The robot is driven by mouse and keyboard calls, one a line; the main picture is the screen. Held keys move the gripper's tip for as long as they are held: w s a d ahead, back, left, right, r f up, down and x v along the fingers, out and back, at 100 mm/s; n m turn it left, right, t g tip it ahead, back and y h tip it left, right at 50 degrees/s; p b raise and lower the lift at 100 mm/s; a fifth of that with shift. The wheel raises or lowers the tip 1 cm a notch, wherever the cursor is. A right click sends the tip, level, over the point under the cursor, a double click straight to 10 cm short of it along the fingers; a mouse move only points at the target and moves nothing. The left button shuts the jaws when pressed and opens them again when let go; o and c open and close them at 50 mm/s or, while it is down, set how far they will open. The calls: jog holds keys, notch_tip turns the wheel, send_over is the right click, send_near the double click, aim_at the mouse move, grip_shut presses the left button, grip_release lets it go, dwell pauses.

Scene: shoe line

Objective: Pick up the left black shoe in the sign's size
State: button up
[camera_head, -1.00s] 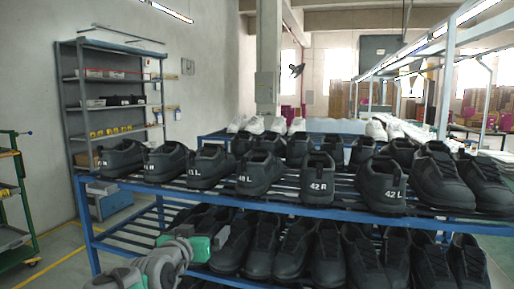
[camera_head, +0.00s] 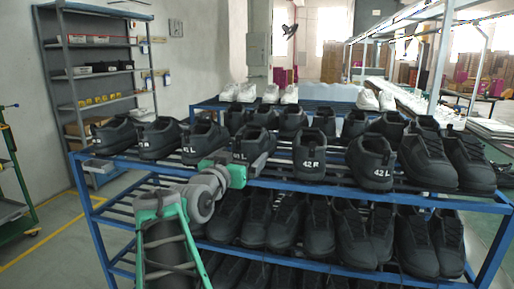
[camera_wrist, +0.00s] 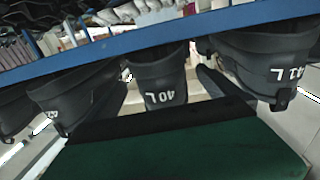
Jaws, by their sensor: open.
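Black shoes with white size marks stand heel-forward on the upper shelf. In the head view a shoe marked 42 R (camera_head: 309,158) stands right of my gripper (camera_head: 260,165), and one marked 42 L (camera_head: 372,160) further right. A black shoe (camera_head: 257,142) is partly hidden behind my gripper. In the wrist view a shoe marked 40 L (camera_wrist: 160,72) appears between the dark fingers of my gripper (camera_wrist: 165,95), which are spread and empty. A shoe (camera_wrist: 262,62) to its right bears an L mark whose number is hard to read. No size sign is visible.
The blue rack's upper rail (camera_head: 420,198) runs across the front. More black shoes (camera_head: 270,218) fill the lower shelf close under my arm. White shoes (camera_head: 285,94) stand behind. A grey shelf unit (camera_head: 100,85) is at the back left.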

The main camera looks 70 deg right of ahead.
jog(key=d, duration=0.1)
jog(key=d+p, duration=0.1)
jog(key=d, duration=0.3)
jog(key=shift+w+r+p, duration=0.1)
jog(key=shift+w+p, duration=0.2)
jog(key=shift+w, duration=0.05)
jog(key=c, duration=1.9)
jog(key=shift+r, duration=0.1)
jog(key=shift+c, duration=0.6)
jog(key=shift+r, duration=0.1)
